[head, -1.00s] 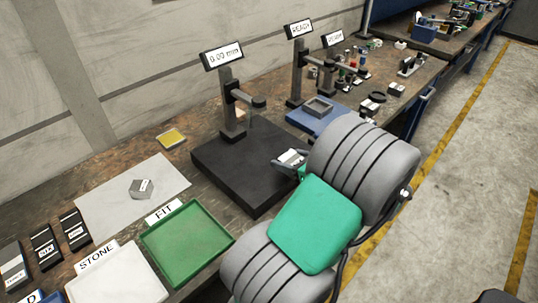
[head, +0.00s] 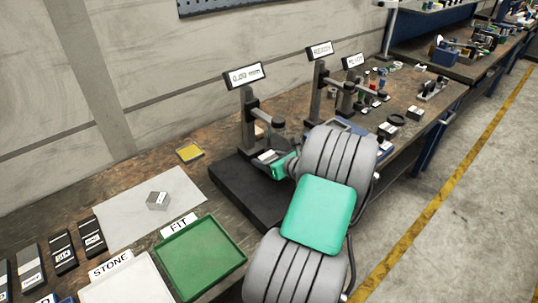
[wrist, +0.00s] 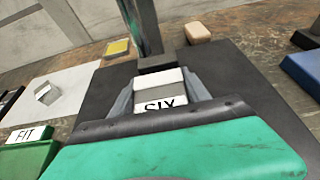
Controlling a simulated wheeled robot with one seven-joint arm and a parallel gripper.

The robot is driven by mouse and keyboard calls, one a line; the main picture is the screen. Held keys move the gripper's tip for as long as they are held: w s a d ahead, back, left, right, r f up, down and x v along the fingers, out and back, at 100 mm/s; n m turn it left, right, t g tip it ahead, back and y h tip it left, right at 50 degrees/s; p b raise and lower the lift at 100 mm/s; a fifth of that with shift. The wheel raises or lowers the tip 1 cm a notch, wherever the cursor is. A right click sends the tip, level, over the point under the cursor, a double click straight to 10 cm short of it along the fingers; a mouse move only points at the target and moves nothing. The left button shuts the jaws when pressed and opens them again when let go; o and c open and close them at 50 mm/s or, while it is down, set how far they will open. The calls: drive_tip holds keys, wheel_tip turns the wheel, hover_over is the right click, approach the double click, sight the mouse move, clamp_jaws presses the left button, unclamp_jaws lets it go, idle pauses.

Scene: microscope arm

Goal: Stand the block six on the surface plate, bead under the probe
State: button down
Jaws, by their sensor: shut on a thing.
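My gripper (head: 268,160) is shut on the block six (wrist: 160,86), whose pale face reads SIX in the wrist view. The fingers (wrist: 160,97) close on it from both sides. The black surface plate (head: 235,192) lies on the bench; it also shows in the wrist view (wrist: 235,75). The gripper and block are over the plate's far part, close to the gauge stand (head: 248,120). The probe arm (head: 270,124) reaches out just above and right of the block in the head view. I cannot tell whether the block touches the plate. The bead cannot be made out.
A grey block (head: 158,201) rests on a white sheet (head: 128,212). The green FIT tray (head: 200,258) and white STONE tray (head: 125,285) are nearer. Dark labelled cases (head: 62,252) stand left. Other gauge stands (head: 317,90) stand to the right. A yellow pad (head: 190,153) lies behind.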

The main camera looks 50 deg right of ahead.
drive_tip(key=shift+f, duration=0.15)
drive_tip(key=shift+f, duration=0.1)
drive_tip(key=c, duration=0.5)
unclamp_jaws()
drive_tip(key=shift+f, duration=0.2)
drive_tip(key=shift+r, duration=0.1)
